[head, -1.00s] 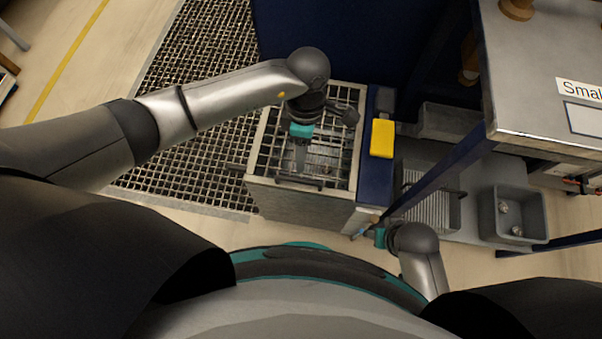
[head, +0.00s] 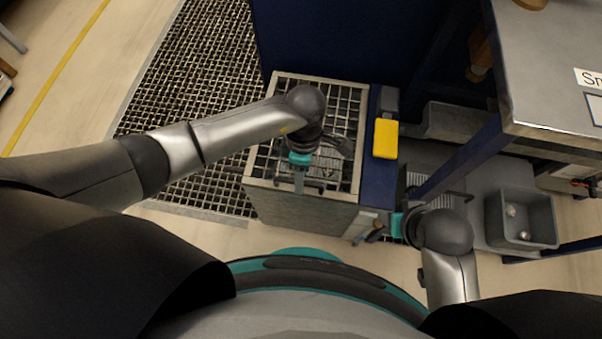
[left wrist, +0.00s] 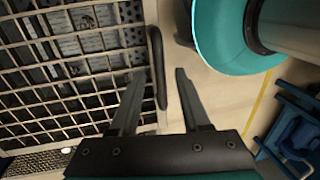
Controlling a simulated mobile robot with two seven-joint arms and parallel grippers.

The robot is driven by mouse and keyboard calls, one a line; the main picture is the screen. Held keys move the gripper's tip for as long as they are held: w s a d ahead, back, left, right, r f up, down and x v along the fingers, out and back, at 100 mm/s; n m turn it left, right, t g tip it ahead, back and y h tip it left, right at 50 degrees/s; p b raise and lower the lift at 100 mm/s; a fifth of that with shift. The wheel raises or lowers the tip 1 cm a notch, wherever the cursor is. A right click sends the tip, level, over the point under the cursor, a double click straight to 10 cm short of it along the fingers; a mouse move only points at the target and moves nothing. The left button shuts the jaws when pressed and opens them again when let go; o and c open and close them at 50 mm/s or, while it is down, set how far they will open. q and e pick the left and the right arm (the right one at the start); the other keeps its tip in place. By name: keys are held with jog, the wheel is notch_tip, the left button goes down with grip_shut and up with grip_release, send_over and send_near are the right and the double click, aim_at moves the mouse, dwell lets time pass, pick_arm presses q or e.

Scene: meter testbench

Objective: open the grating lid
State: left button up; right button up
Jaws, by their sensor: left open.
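The grating lid (head: 345,95) is a pale metal grid in a frame, lying flat over the top of a box (head: 300,213). A dark bar handle (head: 314,186) runs along the lid's near edge. My left gripper (head: 299,186) is over that edge at the handle, pointing down. In the left wrist view, the open fingers (left wrist: 158,78) have the black handle (left wrist: 157,62) between them in the picture; I cannot tell whether they touch it. The grid (left wrist: 60,75) fills the left of that view. My right gripper (head: 378,228) is by the box's near right corner, its jaws unclear.
A yellow block (head: 385,138) sits on the blue panel right of the lid. A grey bin (head: 520,218) stands on the right, below a metal bench (head: 550,75). A floor grating (head: 205,60) lies left of the box. A blue wall (head: 340,40) is behind it.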

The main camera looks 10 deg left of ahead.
pick_arm(q)
jog(key=shift+c, duration=0.4)
grip_shut()
dwell(0.9)
